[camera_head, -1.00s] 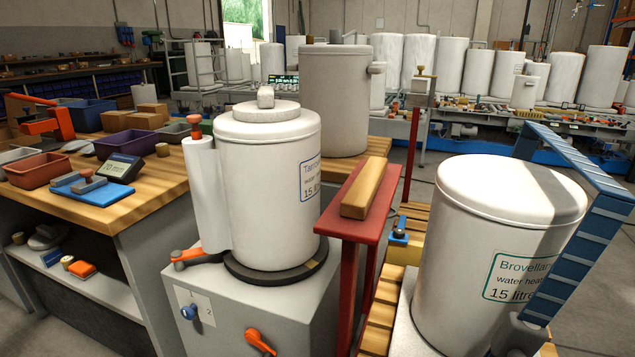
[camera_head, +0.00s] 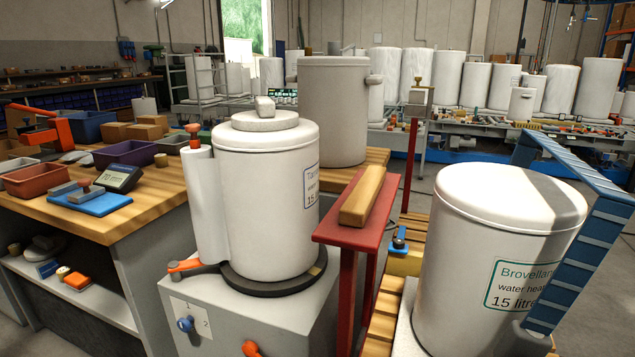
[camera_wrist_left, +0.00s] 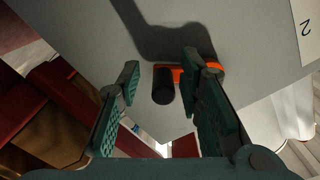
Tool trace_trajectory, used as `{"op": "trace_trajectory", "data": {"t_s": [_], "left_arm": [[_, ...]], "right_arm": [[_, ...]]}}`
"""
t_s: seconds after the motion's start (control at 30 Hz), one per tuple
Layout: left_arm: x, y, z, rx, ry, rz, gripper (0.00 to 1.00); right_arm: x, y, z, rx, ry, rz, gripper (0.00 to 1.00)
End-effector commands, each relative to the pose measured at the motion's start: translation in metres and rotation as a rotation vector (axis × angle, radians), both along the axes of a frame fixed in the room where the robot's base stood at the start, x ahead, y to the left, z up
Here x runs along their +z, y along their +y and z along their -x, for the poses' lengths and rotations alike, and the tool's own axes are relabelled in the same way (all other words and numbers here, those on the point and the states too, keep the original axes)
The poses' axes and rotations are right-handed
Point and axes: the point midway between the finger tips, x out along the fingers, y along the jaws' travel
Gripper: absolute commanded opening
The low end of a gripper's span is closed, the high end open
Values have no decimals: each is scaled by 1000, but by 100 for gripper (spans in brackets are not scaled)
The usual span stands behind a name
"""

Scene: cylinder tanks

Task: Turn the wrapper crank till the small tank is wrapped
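The small white tank (camera_head: 265,190) stands upright on a dark round turntable (camera_head: 275,282) on top of a grey cabinet (camera_head: 240,318). A white film roll (camera_head: 205,200) with a red knob stands upright against its left side. I cannot tell how much film is on the tank. The orange crank (camera_head: 252,348) on the cabinet's front is cut off by the head view's bottom edge. In the left wrist view, its dark handle (camera_wrist_left: 163,85) lies between the parted fingers of my open left gripper (camera_wrist_left: 160,72), with no clear contact. My right gripper is not in view.
A red stand (camera_head: 335,235) with a wooden block is close at the cabinet's right. A larger tank (camera_head: 490,260) and a blue slanted beam (camera_head: 580,245) are farther right. A wooden bench (camera_head: 150,205) with bins and a blue scale is at the left.

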Motion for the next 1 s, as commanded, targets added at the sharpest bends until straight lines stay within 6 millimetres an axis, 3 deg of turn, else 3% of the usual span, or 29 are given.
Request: {"op": "trace_trajectory", "data": {"t_s": [0.27,0.7,1.0], "left_arm": [[2,2,2,1,-2,1,33],[4,20,48,1,-4,0,33],[2,22,55,2,-4,2,33]], "right_arm": [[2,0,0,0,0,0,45],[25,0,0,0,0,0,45],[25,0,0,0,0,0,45]]}}
